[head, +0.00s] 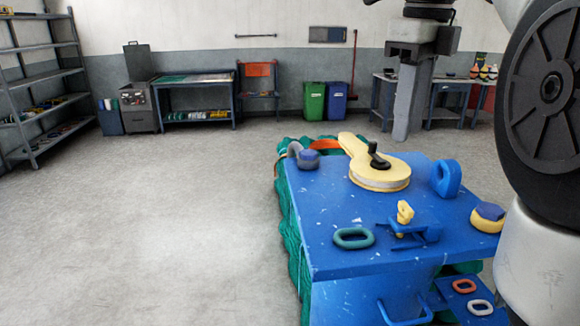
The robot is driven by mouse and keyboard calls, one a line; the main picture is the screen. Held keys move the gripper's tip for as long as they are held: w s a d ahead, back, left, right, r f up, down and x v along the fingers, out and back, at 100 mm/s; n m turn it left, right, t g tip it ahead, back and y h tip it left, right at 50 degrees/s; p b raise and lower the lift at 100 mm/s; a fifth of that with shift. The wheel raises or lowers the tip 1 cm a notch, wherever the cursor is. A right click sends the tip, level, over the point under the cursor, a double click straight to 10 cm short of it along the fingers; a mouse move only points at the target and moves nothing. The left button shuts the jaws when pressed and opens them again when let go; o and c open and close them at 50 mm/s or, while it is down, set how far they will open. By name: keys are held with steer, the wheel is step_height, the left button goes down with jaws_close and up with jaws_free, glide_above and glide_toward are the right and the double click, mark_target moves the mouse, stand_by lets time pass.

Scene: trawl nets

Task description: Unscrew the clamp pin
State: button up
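A blue-topped bench (330,258) stands at the lower right. On it sits a small blue clamp-like fitting (418,236) with a yellow upright piece (405,212) that has a rounded, looped head. This yellow piece may be the clamp pin, but I cannot tell for sure. Behind it lies a yellow round-ended block (385,182) with a black handled knob (377,158) on top. My white and dark arm links fill the right edge and hide part of the room there.
Open floor (150,240) lies to the left.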

mark_target(406, 206)
steer(key=d+f+m+b, duration=0.1)
steer(key=f+m+b, duration=0.1)
steer(key=f, duration=0.3)
steer(key=d+f+m+b, duration=0.1)
steer(key=f+m+b, duration=0.1)
steer(key=f, duration=0.3)
steer(key=w+d+f+m+g+b, duration=0.1)
steer(key=f+m+b, duration=0.2)
steer(key=f, duration=0.3)
steer(key=shift+d+b, duration=0.15)
steer(key=shift+b, duration=0.45)
jaws_close()
